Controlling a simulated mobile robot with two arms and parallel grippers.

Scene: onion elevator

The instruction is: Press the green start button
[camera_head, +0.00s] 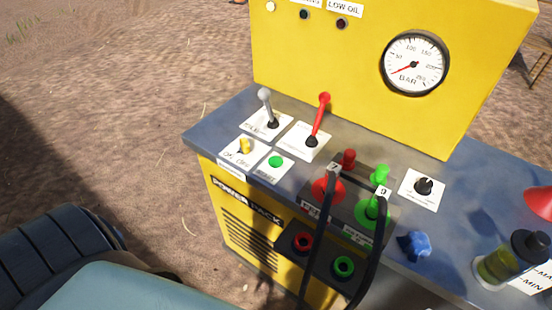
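The green start button (276,161) is a small round green button on a white plate, on the grey-blue top of the yellow power pack (240,222). It sits at the front left of the panel, right of a yellow ON/OFF switch (244,146). Nothing covers the button. Whether it is pressed in cannot be told. Neither of my grippers is in view.
A grey lever (266,108) and a red lever (319,118) stand behind the button. Black hoses (374,260) loop in front, right of the button, near red and green couplings. A pressure gauge (415,64) is on the yellow back panel. Bare ground (120,80) lies left.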

